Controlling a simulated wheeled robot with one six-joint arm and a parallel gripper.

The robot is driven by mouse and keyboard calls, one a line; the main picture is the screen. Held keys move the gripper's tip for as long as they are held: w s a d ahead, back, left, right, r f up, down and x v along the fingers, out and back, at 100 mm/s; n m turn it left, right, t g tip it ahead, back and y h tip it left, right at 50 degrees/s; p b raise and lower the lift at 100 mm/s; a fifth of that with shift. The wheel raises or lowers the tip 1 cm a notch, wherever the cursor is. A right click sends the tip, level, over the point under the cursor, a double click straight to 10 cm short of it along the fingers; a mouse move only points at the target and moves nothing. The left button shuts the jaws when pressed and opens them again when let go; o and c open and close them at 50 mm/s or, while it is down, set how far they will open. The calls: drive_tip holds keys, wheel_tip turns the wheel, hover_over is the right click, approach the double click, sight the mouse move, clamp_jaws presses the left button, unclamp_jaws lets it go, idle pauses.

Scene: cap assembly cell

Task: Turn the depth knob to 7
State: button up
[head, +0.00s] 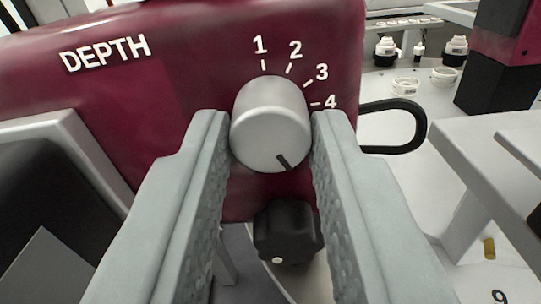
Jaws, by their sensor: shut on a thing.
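The depth knob (268,115) is a round silver-grey knob on a dark red panel (190,60) marked DEPTH. Its dark pointer line is at the lower right of its face, pointing down and slightly right. The white marks 1, 2, 3 and 4 show above and to the right of the knob. Any further numbers are hidden behind my gripper or not visible. My gripper (270,135) is shut on the knob, one grey finger on its left side and one on its right.
A black knob (287,232) sits just below the panel. A black loop handle (405,125) sticks out at the right. White rings and dark-and-white fittings (386,50) stand on the far surface at upper right. A grey frame (75,150) is at the left.

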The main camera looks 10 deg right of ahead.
drive_tip(key=shift+m, duration=2.4)
drive_tip(key=o, duration=1)
drive_tip(key=v, duration=1.7)
drive_tip(key=shift+s, duration=0.2)
drive_tip(key=shift+s, duration=0.1)
